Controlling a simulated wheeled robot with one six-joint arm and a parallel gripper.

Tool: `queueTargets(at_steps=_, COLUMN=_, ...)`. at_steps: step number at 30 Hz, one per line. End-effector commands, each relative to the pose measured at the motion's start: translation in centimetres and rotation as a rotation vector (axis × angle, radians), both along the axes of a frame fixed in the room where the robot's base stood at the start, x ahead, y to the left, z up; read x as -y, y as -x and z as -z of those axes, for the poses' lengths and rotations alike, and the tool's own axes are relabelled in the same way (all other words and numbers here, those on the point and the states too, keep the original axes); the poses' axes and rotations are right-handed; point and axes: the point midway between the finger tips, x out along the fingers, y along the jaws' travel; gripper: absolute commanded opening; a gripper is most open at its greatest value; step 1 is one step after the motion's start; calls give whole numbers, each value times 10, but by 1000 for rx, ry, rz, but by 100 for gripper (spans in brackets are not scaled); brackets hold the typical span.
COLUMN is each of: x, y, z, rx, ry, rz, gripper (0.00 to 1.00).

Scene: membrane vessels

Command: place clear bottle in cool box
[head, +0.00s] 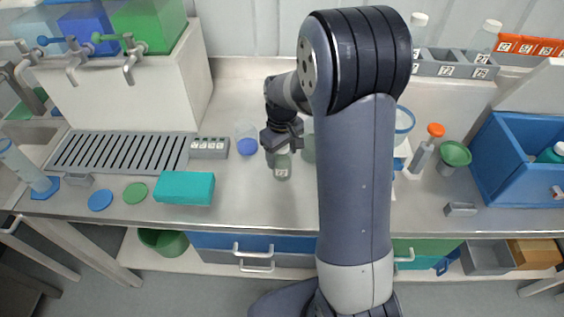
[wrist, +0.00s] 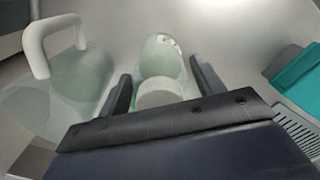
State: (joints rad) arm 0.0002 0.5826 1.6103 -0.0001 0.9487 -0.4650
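A clear, green-tinted bottle (head: 282,168) with a small label stands on the steel counter left of my arm. It also shows in the wrist view (wrist: 161,58), with its white cap (wrist: 158,93) nearest the camera. My gripper (head: 283,143) is over the bottle. In the wrist view its two fingers (wrist: 162,88) stand on either side of the bottle, with gaps between them and it, so it looks open. A blue open-topped box (head: 506,166) at the far right holds a green-teal bottle; I take it for the cool box.
A clear jug with a white handle (wrist: 50,42) stands close beside the bottle. A teal block (head: 185,188) and a beaker with blue liquid (head: 247,144) are to the left. An orange-capped bottle (head: 425,152) and green funnel (head: 455,154) stand before the blue box.

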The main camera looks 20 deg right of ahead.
Motion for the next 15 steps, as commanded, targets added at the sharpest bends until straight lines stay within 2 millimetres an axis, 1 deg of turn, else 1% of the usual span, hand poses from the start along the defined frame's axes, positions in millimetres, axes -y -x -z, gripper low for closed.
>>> queueTargets(at_steps=1, x=0, y=0, z=0, rx=0, ry=0, rz=0, gripper=59)
queueTargets(at_steps=2, x=0, y=0, z=0, rx=0, ry=0, rz=0, gripper=57)
queueTargets(at_steps=15, x=0, y=0, z=-1, rx=1, ry=0, rz=0, gripper=21)
